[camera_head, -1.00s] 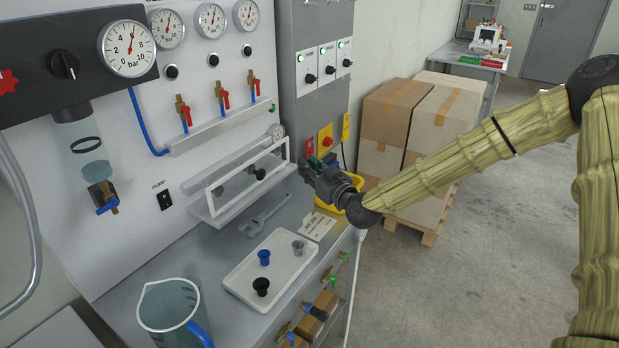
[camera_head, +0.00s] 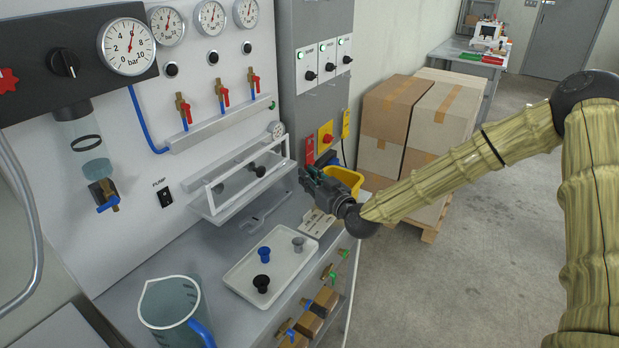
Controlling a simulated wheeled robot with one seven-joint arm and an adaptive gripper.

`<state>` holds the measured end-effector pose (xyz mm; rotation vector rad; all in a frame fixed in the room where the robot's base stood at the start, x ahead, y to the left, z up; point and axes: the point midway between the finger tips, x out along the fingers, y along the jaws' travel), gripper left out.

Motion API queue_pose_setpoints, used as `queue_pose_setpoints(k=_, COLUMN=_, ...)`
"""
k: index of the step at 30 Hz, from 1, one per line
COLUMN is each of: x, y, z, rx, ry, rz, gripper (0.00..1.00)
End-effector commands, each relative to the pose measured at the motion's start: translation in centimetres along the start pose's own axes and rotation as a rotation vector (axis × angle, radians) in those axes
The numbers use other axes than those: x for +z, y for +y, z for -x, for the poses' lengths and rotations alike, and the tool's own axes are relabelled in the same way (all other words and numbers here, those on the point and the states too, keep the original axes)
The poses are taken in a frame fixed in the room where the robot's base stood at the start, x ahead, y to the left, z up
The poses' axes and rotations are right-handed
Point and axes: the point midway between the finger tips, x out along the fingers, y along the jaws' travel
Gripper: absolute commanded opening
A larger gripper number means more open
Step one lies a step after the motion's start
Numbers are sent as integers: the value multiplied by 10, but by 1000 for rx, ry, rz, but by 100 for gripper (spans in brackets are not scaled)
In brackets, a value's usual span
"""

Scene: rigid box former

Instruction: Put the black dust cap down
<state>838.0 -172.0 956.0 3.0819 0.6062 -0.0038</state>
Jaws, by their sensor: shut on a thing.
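My gripper (camera_head: 308,179) is dark, at the front end of the arm, beside the right end of the clear-fronted guard on the bench. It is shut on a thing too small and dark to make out. A black cap-like piece (camera_head: 261,283) stands in the white tray (camera_head: 238,277), apart from my gripper. A blue piece (camera_head: 264,254) and a grey piece (camera_head: 298,243) stand in the same tray. Another small black piece (camera_head: 260,171) shows at the guard, left of my gripper. I cannot tell whether the held thing is a black dust cap.
The white-framed guard (camera_head: 208,197) is close left of my gripper. A wrench (camera_head: 258,226) and a label card (camera_head: 317,222) lie on the bench. A yellow bin (camera_head: 346,179) is behind my gripper. A clear jug (camera_head: 170,308) stands front left. Bench fittings line the right edge.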

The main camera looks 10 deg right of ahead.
Motion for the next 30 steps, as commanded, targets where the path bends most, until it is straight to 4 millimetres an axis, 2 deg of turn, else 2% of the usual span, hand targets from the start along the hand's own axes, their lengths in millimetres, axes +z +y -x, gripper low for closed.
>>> queue_pose_setpoints(k=11, x=8, y=0, z=0, rx=-1, ry=-3, rz=0, gripper=0)
queue_pose_setpoints(k=12, x=8, y=0, z=0, rx=-1, ry=-3, rz=-1, gripper=25)
queue_pose_setpoints(k=15, x=9, y=0, z=1, rx=0, ry=-5, rz=-1, gripper=40)
queue_pose_setpoints(k=25, x=10, y=1, z=1, rx=2, ry=-8, rz=-1, gripper=40)
queue_pose_setpoints(k=30, x=-2, y=2, z=2, rx=3, ry=-7, rz=-2, gripper=40)
